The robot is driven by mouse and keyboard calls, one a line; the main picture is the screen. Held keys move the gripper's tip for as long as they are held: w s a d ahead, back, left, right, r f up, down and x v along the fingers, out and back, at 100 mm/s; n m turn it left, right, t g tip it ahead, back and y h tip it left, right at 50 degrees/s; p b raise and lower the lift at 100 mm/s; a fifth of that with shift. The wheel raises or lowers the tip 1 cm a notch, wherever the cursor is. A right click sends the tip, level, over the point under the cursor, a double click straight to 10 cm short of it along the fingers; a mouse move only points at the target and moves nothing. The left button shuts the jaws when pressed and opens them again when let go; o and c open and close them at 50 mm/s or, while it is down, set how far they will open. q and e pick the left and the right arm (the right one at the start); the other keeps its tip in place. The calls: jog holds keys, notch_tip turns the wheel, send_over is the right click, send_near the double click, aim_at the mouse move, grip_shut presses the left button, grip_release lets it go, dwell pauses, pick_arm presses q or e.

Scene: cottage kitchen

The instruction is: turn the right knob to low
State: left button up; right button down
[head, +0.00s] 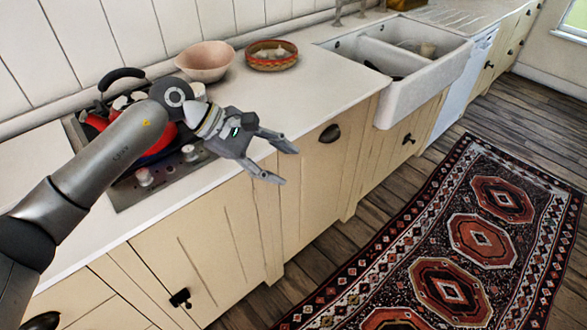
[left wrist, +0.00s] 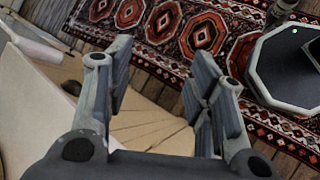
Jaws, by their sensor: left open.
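The cooktop (head: 125,194) is set into the counter at the left, with two pale knobs along its front edge. The right knob (head: 190,153) stands just left of my left gripper and apart from its fingers. The left knob (head: 144,177) is nearer the picture's left. Its setting and that of the right knob are too small to read. My left gripper (head: 289,166) is open and empty, past the counter's front edge, with its fingers pointing right. In the left wrist view, its spread fingers (left wrist: 162,85) have nothing between them. My right gripper is out of view.
A red kettle (head: 98,122) with a black handle is on the cooktop, partly hidden by my left arm. A pink bowl (head: 205,62) and a woven basket (head: 272,58) stand behind. The sink (head: 420,87) is farther right. A patterned rug (head: 480,240) covers the floor.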

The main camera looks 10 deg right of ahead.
pick_arm(q)
jog(key=shift+s+d+r+n+h, duration=0.25)
jog(key=shift+s+d+r+h, duration=0.1)
jog(key=shift+s+d+h, duration=0.3)
jog(key=shift+s+d+r+n+h, duration=0.3)
jog(key=shift+s+d, duration=0.25)
jog(key=shift+d, duration=0.25)
